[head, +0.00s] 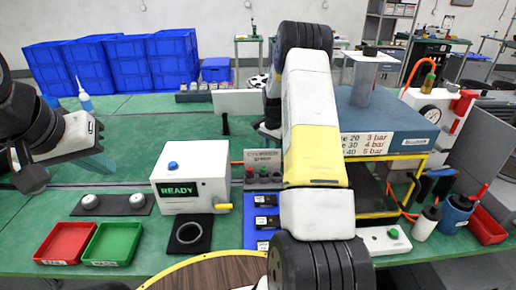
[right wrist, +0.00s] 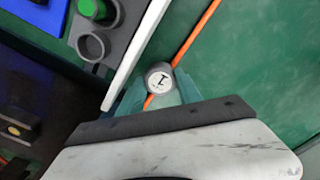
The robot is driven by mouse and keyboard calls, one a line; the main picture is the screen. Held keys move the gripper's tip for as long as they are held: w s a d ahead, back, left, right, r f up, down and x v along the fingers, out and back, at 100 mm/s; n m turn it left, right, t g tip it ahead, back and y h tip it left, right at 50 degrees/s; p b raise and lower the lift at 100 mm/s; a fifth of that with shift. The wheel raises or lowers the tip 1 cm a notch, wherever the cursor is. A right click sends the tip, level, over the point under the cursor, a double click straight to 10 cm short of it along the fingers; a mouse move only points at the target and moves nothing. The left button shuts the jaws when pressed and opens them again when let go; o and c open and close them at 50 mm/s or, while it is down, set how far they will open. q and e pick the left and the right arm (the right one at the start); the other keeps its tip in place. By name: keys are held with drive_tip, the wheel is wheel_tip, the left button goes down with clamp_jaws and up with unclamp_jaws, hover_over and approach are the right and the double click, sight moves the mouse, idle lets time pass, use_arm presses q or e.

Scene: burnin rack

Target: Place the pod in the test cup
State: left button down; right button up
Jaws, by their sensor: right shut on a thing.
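My right gripper (right wrist: 160,92) is shut on a small round grey pod (right wrist: 158,76) with a white face marked 1. The pod sits between its teal fingertips, above the green table. In the head view my right arm crosses the middle and hides that gripper and the pod. An open grey ring on a black pad (head: 190,233), which looks like the test cup, lies before the white READY box (head: 191,176). It looks empty. My left gripper (head: 72,170) is at the far left above the table, apart from everything; its fingers look spread and empty.
Two round pale pieces sit on a dark strip (head: 113,206). A red tray (head: 66,243) and a green tray (head: 112,244) stand at the front left. A blue-topped rack (head: 385,125) fills the right. The left-back table is mostly clear.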

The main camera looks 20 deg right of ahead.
drive_tip(key=shift+f, duration=0.6)
drive_tip(key=shift+f, duration=0.15)
drive_tip(key=o, duration=1.1)
drive_tip(key=shift+c, duration=0.2)
